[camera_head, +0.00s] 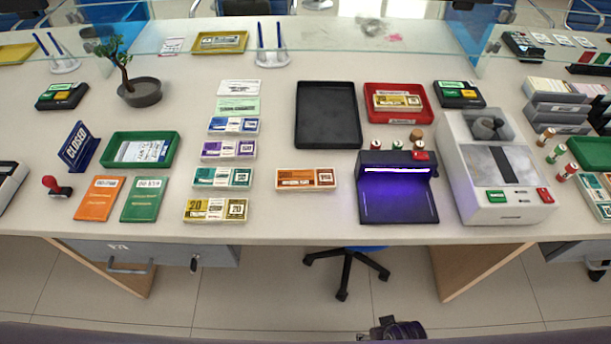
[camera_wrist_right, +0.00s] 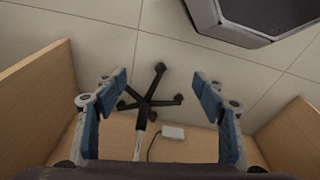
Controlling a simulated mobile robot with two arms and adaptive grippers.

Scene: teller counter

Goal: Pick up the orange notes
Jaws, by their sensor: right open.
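The orange notes (camera_head: 305,178) lie flat as a banded stack near the front middle of the counter, between the other note stacks and the black device with the purple light. Part of my right gripper (camera_head: 392,328) shows at the bottom edge of the head view, below and in front of the counter, well apart from the notes. In the right wrist view my right gripper (camera_wrist_right: 162,88) is open, its two blue-padded fingers wide apart with nothing between them. The notes are not in the wrist view. My left gripper is not in view.
Left of the orange notes are yellow (camera_head: 215,210), green (camera_head: 222,178), purple (camera_head: 228,150) and blue (camera_head: 233,126) stacks. Right is the purple-lit device (camera_head: 398,205), then a counting machine (camera_head: 495,175). A black tray (camera_head: 328,115) lies behind. Bare counter lies left of the orange notes. A chair base (camera_wrist_right: 150,98) stands below.

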